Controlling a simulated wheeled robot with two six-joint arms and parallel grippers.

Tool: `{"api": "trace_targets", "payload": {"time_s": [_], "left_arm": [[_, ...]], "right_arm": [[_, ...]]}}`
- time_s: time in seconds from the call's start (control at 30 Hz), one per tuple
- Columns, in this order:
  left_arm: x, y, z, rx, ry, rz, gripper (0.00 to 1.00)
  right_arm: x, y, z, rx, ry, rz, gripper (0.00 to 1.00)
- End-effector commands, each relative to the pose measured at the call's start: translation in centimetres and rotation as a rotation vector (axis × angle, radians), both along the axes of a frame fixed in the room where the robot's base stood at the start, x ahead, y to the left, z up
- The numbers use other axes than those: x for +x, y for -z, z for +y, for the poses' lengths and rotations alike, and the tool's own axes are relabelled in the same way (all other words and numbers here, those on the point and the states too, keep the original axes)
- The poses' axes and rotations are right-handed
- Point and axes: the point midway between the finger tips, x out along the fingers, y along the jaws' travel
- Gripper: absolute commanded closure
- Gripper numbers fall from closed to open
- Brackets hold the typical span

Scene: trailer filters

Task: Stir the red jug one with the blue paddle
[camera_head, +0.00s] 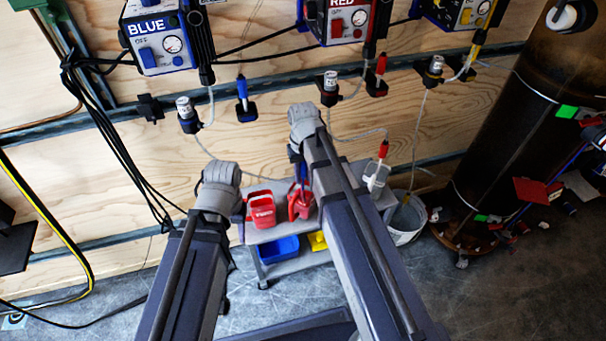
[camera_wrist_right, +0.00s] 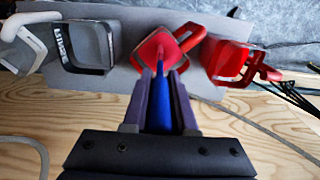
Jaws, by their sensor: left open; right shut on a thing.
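My right gripper (camera_wrist_right: 160,85) is shut on the blue paddle (camera_wrist_right: 162,115), which points toward the middle red jug (camera_wrist_right: 180,38). The paddle's far end overlaps the jug's mouth; I cannot tell how deep it reaches. In the head view the blue paddle (camera_head: 302,172) hangs below my right wrist, above that red jug (camera_head: 300,208). Another red jug (camera_head: 260,210) stands to its left and also shows at right in the wrist view (camera_wrist_right: 222,62). My left gripper (camera_head: 238,212) is open near the cart's left end, mostly hidden by its wrist.
A grey jug (camera_wrist_right: 85,50) and a white jug (camera_head: 377,174) share the grey cart (camera_head: 262,236). A blue bin (camera_head: 278,250) sits on the lower shelf. A white bucket (camera_head: 406,220) and a large dark cylinder (camera_head: 500,120) stand right. Hoses hang along the plywood wall.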

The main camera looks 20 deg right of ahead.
Motion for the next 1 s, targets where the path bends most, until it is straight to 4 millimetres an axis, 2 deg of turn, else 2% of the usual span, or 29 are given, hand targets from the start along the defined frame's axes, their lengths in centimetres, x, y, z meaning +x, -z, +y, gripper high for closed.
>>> {"api": "trace_targets", "payload": {"time_s": [0.03, 1.0], "left_arm": [[0.0, -0.8, 0.0, 0.0, 0.0, 0.0, 0.51], [0.0, -8.2, 0.0, 0.0, 0.0, 0.0, 0.51]], "right_arm": [[0.0, -0.8, 0.0, 0.0, 0.0, 0.0, 1.0], [0.0, -8.2, 0.0, 0.0, 0.0, 0.0, 1.0]]}}
